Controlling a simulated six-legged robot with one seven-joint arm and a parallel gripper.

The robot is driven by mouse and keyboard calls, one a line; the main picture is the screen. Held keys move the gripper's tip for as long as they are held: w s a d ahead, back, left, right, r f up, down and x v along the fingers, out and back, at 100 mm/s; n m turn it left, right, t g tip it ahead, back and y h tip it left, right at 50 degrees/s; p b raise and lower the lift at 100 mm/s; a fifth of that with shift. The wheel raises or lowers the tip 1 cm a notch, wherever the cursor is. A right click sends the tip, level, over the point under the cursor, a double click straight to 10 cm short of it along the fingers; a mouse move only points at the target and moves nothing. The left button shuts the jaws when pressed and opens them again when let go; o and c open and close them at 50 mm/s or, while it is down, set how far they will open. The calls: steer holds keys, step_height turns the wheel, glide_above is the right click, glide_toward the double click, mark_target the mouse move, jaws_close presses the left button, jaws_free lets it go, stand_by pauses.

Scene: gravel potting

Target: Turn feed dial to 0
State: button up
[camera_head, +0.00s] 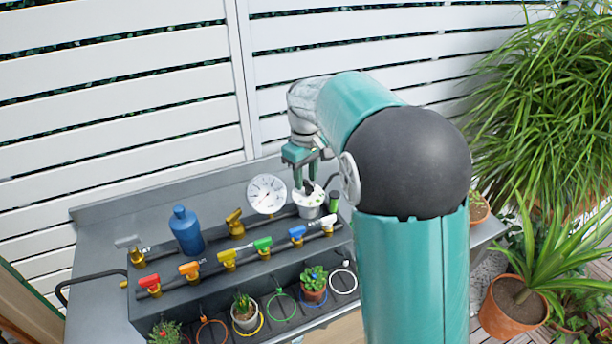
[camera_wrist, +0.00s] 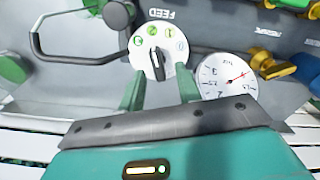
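The feed dial (camera_wrist: 145,63) is a white disc with green marks and a black knob (camera_wrist: 157,63) at its centre. The wrist view shows it upside down beside the word FEED. The 0 mark is at its right edge, and the knob's upper end appears to lie between 1 and 2. In the head view the dial (camera_head: 310,207) is a white round piece on the bench unit. My gripper (camera_wrist: 160,72) is open, its two green fingers on either side of the knob. I cannot tell whether they touch it. In the head view my gripper (camera_head: 304,183) is right above the dial.
A white gauge (camera_head: 267,194) stands just left of the dial. A blue bottle (camera_head: 186,230), brass fittings and a row of coloured valves (camera_head: 228,258) are close by. Potted plants (camera_head: 245,310) stand in front. A slatted white fence (camera_head: 120,90) is behind.

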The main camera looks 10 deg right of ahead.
steer(key=shift+f, duration=0.15)
jaws_close()
steer(key=shift+m, duration=0.3)
steer(key=m, duration=0.3)
steer(key=shift+w+d, duration=0.1)
steer(key=shift+d, duration=0.05)
steer(key=m, duration=0.4)
steer(key=shift+d+m, duration=0.15)
steer(key=shift+m, duration=0.25)
steer(key=m, duration=0.3)
steer(key=shift+d+m, duration=0.15)
steer(key=shift+m, duration=0.15)
steer(key=shift+d+m, duration=0.15)
steer(key=shift+m, duration=1.75)
